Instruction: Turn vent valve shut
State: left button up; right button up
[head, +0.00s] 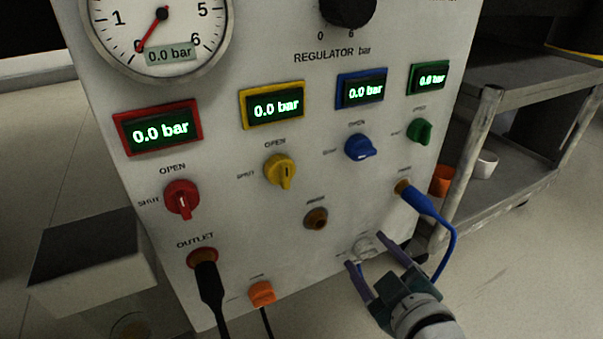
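A grey-white panel (225,225) carries several valve knobs. A pale knob (364,246) sits low on the panel; its label is too small to read, so I cannot tell for certain that it is the vent valve. My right gripper (367,252) is open, with its two purple fingers spread on either side of the pale knob's lower part. I cannot tell whether they touch it. My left gripper is not in view.
Red (182,200), yellow (280,171), blue (360,147) and green (421,131) knobs sit above, under displays. A blue hose (447,236) hangs just right of my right gripper. A black hose (209,288) hangs from the outlet. A grey cart (520,73) stands right.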

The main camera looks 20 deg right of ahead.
jog(key=shift+s, duration=0.1)
jog(key=shift+s+r+p, duration=0.25)
jog(key=shift+s+p, duration=0.05)
jog(key=shift+p, duration=0.15)
jog(key=p+v, duration=0.5)
jog(key=v, duration=0.4)
jog(key=shift+a+f, duration=0.1)
